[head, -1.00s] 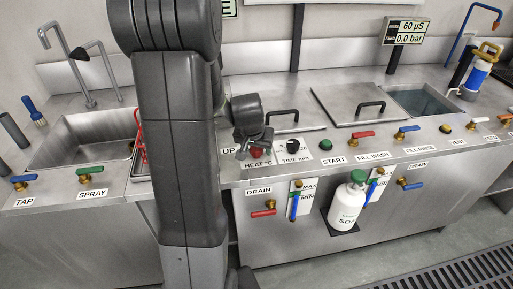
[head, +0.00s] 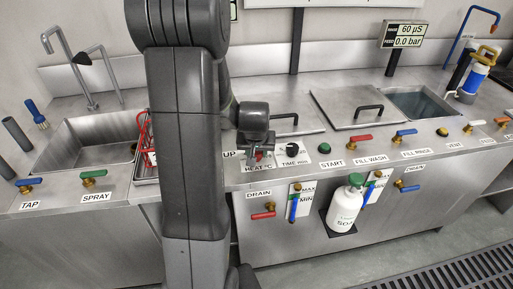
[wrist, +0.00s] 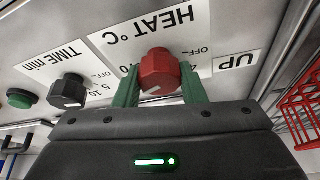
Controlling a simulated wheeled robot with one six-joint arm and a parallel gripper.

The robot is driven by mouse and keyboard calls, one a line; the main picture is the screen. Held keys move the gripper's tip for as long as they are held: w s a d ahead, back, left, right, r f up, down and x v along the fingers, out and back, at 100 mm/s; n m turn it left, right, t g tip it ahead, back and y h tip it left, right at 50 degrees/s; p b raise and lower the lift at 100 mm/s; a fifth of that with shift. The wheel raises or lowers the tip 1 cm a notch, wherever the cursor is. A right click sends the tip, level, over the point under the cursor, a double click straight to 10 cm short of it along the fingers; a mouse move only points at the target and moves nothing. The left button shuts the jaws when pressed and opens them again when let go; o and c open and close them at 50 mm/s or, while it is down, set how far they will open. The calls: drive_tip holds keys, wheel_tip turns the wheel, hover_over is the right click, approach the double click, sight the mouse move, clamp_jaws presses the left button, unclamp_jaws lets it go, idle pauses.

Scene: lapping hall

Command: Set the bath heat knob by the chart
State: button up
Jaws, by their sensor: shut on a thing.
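The red HEAT °C knob (wrist: 160,72) sits on a white label plate (wrist: 200,30) in the wrist view, where the lettering is upside down. My gripper (wrist: 160,88) has its two green fingers closed on either side of the knob. In the head view my gripper (head: 257,148) is at the bath's front panel and only a little of the red knob (head: 258,155) shows. The scale is partly covered by the knob and fingers, so I cannot read the setting. No readable chart is in view.
The black TIME min knob (wrist: 68,90) is close beside the heat knob, with the green START button (wrist: 18,98) beyond it. A red wire basket (wrist: 302,105) stands on the other side. A lidded bath (head: 290,118) lies behind the panel.

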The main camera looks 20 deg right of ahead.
drive_tip(key=n+y+b, duration=0.1)
drive_tip(key=n+b, duration=0.1)
drive_tip(key=n, duration=0.1)
drive_tip(key=shift+f+t+b, duration=0.2)
drive_tip(key=shift+t+b, duration=0.1)
drive_tip(key=shift+r+n+y+b, duration=0.1)
drive_tip(key=shift+n+y+b, duration=0.4)
drive_tip(key=shift+n+b, duration=0.85)
drive_tip(key=shift+r, duration=0.1)
drive_tip(key=o, duration=1)
drive_tip(key=p+v, duration=0.1)
drive_tip(key=v, duration=1.2)
drive_tip(key=shift+r, duration=0.35)
drive_tip(key=shift+s+d, duration=0.1)
